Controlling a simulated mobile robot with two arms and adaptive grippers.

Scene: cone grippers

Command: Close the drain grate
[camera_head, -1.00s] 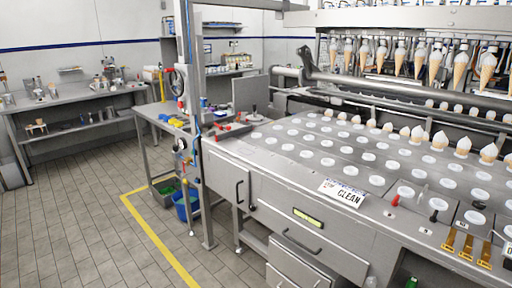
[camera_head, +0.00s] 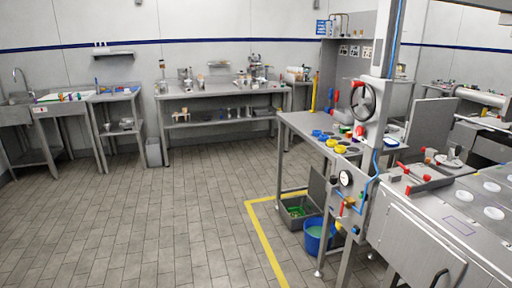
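A low grey box-like opening (camera_head: 291,222) with green contents sits at floor level below the side table, inside the yellow floor line. A dark grey panel (camera_head: 317,187) stands raised at its back right side. It looks like the open drain grate, but it is too small to tell for sure. A blue bucket (camera_head: 317,243) with greenish contents stands just to the right, close to the opening. Neither of my grippers shows in the head view.
A yellow floor line (camera_head: 263,237) borders the area. A steel side table (camera_head: 296,122) stands above the opening. A post with a gauge (camera_head: 346,178) and the machine's cabinet (camera_head: 420,245) are at right. Tiled floor (camera_head: 170,220) at left and middle is clear.

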